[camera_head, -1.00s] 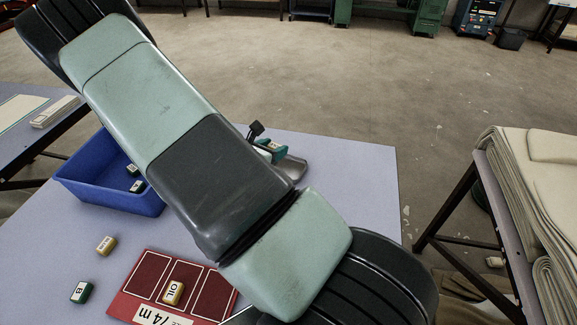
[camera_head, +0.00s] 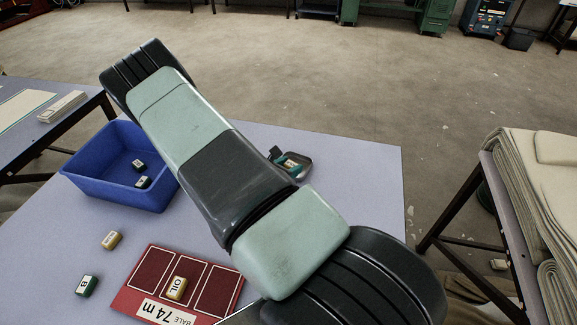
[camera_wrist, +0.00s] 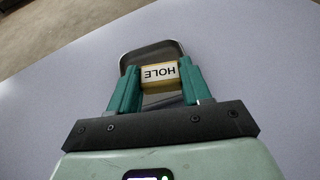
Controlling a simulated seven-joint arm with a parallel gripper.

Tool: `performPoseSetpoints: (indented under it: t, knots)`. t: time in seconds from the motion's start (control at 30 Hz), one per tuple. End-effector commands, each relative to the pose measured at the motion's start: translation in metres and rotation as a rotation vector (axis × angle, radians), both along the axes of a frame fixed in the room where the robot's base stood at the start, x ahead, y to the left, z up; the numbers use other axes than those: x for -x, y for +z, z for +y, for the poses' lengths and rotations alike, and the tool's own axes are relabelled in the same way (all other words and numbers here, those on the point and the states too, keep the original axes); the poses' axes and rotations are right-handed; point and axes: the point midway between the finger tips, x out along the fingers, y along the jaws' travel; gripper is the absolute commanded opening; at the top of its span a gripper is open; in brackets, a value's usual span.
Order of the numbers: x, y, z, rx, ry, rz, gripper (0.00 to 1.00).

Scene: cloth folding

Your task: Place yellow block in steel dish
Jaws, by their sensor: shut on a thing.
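My gripper (camera_wrist: 160,78) is shut on a yellow block (camera_wrist: 159,87) whose white label reads HOLE. In the wrist view the block sits between the teal fingertips, in front of the steel dish (camera_wrist: 150,51). In the head view the gripper (camera_head: 290,162) and block are at the dish (camera_head: 304,172), on the far part of the table. My arm hides part of this area. I cannot tell whether the block touches the dish floor.
A blue bin (camera_head: 105,190) with dark blocks stands at left. A red card (camera_head: 149,274) bears a yellow OIL block (camera_head: 177,288). Another yellow block (camera_head: 112,240) and a green block (camera_head: 87,286) lie left of it. The table right of the dish is clear.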

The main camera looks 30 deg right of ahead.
Motion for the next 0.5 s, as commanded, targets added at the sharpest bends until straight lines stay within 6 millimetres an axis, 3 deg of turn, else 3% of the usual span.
performPoseSetpoints:
  t: [0.4, 0.43, 0.5]
  knots:
    - [0.0, -0.0064, -0.0002, 0.0, 0.0, 0.001, 0.19]
    - [0.0, -0.0068, -0.0002, 0.0, 0.0, 0.0, 0.49]
    - [0.0, -0.0063, -0.0001, 0.0, 0.0, 0.0, 0.6]
